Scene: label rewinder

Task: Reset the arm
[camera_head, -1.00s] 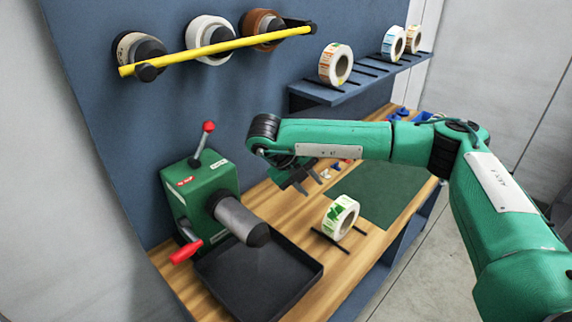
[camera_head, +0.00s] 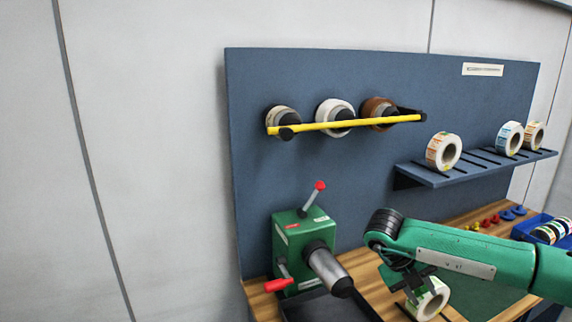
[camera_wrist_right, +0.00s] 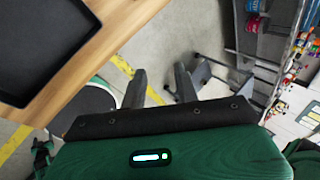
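My right arm comes in from the right in the head view, with my right gripper (camera_head: 414,286) hanging over the bench, to the right of the green label rewinder (camera_head: 297,250). In the right wrist view my right gripper (camera_wrist_right: 161,82) shows two dark fingers apart with nothing between them. A label roll (camera_head: 433,301) on the bench is partly hidden behind the gripper in the head view. The rewinder has a grey spindle (camera_head: 325,265), a red-knobbed lever (camera_head: 314,197) and a red handle (camera_head: 279,285). My left gripper is not in view.
A yellow bar (camera_head: 345,125) crosses several rolls on the blue back panel (camera_head: 290,85). A shelf (camera_head: 440,178) holds label rolls. A blue bin (camera_head: 545,230) of rolls stands far right. In the wrist view, a black tray (camera_wrist_right: 40,45) sits at the bench edge above the floor.

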